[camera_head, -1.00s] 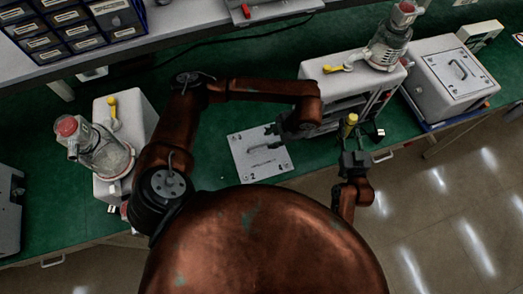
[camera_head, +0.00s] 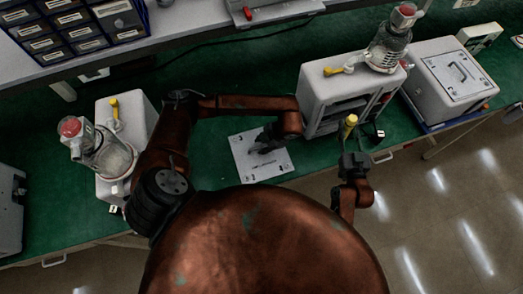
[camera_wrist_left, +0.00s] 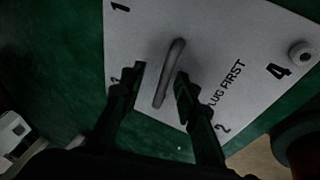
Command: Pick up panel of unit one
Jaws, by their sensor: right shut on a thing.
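The panel (camera_head: 245,168) is a pale grey square plate lying flat on the green bench. It has a bar handle, corner numbers and printing that ends in "LUG FIRST". My left gripper (camera_head: 264,142) is over its handle. In the left wrist view the open left gripper (camera_wrist_left: 160,80) has a finger on each side of the grey handle (camera_wrist_left: 170,72), with visible gaps. I cannot tell the exact height of the fingertips. My right gripper (camera_head: 353,158) is shut on a yellow-handled tool (camera_head: 350,121), held upright near the bench's front edge.
An open-fronted white unit (camera_head: 318,85) with a glass canister pump (camera_head: 390,40) stands right of the panel. A closed unit (camera_head: 445,85) with a handled panel is further right. Another pump unit (camera_head: 137,105) stands at left. Drawers (camera_head: 75,35) are at the back left.

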